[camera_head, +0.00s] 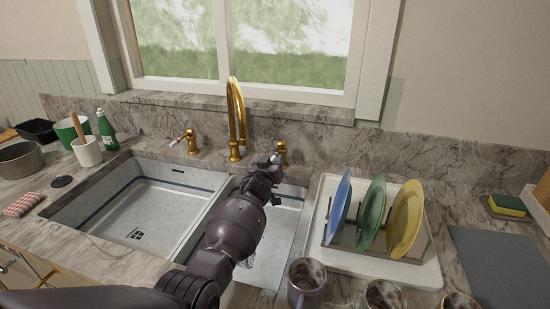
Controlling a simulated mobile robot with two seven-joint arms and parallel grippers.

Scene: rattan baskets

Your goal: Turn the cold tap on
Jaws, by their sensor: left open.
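The brass cold tap (282,149) stands right of the tall brass spout (238,120), behind the sink. A small blue-and-white part shows at its front, next to my gripper. My left gripper (274,163) reaches over the right basin, open, its tips close in front of the cold tap. The gripper partly hides the tap's lever, and I cannot tell whether they touch. The other brass tap (191,142), with a red-and-white lever end, stands left of the spout. No water shows under the spout. My right gripper is not in view.
A white tray (425,272) with a rack of blue, green and yellow plates stands right of the sink. Several mugs (306,283) stand at the front edge. A green bottle (106,131) and white pot (87,152) stand left. The left basin (150,205) is empty.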

